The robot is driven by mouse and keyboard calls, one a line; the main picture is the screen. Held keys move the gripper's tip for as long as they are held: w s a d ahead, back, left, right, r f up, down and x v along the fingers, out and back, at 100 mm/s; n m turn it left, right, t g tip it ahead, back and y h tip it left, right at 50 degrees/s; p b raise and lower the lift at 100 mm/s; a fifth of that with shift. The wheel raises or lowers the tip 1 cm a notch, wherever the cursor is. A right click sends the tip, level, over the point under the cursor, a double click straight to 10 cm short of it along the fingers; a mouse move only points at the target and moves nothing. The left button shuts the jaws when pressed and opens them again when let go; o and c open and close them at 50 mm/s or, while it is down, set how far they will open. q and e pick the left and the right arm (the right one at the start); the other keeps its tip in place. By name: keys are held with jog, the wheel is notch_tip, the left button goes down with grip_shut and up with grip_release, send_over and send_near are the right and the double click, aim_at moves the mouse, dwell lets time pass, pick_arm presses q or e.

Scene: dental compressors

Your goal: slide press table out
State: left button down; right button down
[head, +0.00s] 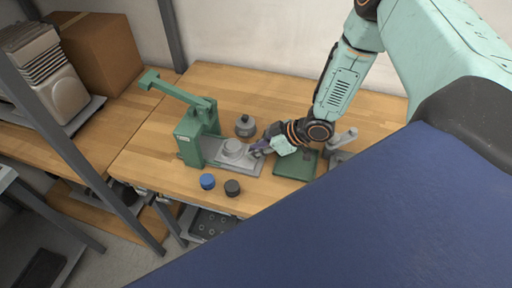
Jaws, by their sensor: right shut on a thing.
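The green press (191,137) stands on the wooden table, with its lever arm (180,88) raised toward the upper left. The grey press table (247,166) reaches out from the press base to the right, and a round light-grey part (233,149) sits on it. My right gripper (258,150) comes in from the right and is shut at the right side of the press table. The fingertips are small and partly hidden, so the exact grip is hard to see. My left gripper is not in view.
A dark grey round part (245,126) stands behind the press table. A blue cap (207,181) and a black cap (232,188) lie near the front edge. A green mat (296,165) and a grey fixture (343,145) are to the right. A shelf post (75,150) rises at the left.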

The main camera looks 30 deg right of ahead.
jog(key=shift+s+a+f, duration=0.1)
jog(key=shift+s, duration=0.05)
jog(key=c, duration=1.6)
grip_release()
jog(key=shift+c, duration=0.2)
jog(key=o, duration=0.3)
jog(key=shift+o, duration=0.7)
jog(key=v, duration=0.7)
